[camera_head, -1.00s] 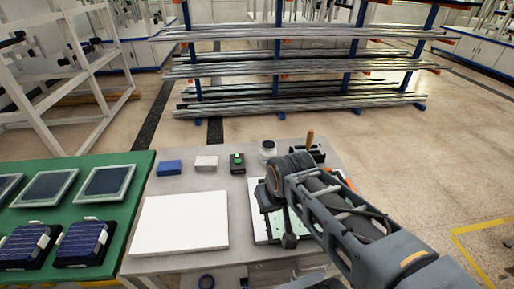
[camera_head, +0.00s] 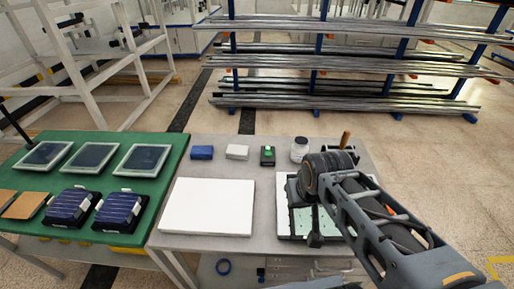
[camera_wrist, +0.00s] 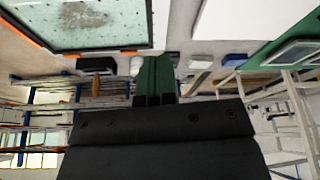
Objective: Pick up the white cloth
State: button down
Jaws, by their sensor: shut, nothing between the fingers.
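A small white folded cloth (camera_head: 237,152) lies at the back of the grey table, between a blue block and a black box with a green button. A white item that looks like the cloth (camera_wrist: 201,61) also shows in the wrist view, beyond the fingers and to their right. My gripper (camera_wrist: 153,80) has its green fingers together, with nothing between them, and is apart from the cloth. In the head view my arm reaches over the right part of the table, and the fingertips cannot be made out clearly.
On the table are a blue block (camera_head: 202,153), a black button box (camera_head: 267,156), a jar (camera_head: 299,150), a white board (camera_head: 207,207) and a framed panel (camera_head: 296,222) under my arm. A green table (camera_head: 103,154) with several panels stands left. Racks of rods (camera_head: 345,65) stand behind.

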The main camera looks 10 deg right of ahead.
aim_at(233, 152)
jog(key=k, duration=1)
jog(key=u, duration=1.75)
jog(key=i, duration=1.3)
jog(key=z, duration=2.25)
jog(key=i, duration=0.5)
jog(key=u, duration=0.15)
